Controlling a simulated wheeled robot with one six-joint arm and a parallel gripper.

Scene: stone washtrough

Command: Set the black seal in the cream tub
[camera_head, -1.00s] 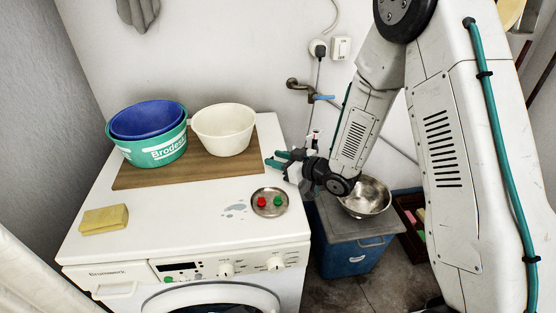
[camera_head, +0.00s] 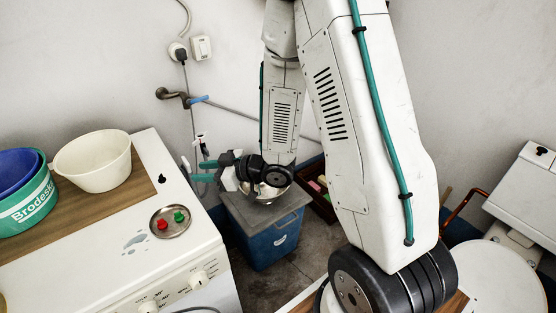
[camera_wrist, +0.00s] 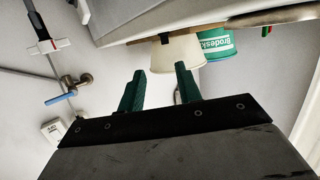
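The cream tub (camera_head: 94,161) stands upright on a wooden board on the washing machine; no contents show. It also shows upside down in the wrist view (camera_wrist: 180,55). A small black thing, apparently the black seal (camera_head: 162,179), sits on the white machine top, just right of the board. A small dark shape beside the tub in the wrist view (camera_wrist: 164,38) looks like it. My gripper (camera_head: 190,170) is just off the machine's right edge, right of the seal. In the wrist view its teal fingers (camera_wrist: 159,68) are apart with nothing between them.
A blue tub (camera_head: 16,167) sits inside a green one (camera_head: 30,205), left of the cream tub. A metal dish (camera_head: 171,228) holds a red and a green piece. A tap (camera_head: 172,95) juts from the wall behind.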

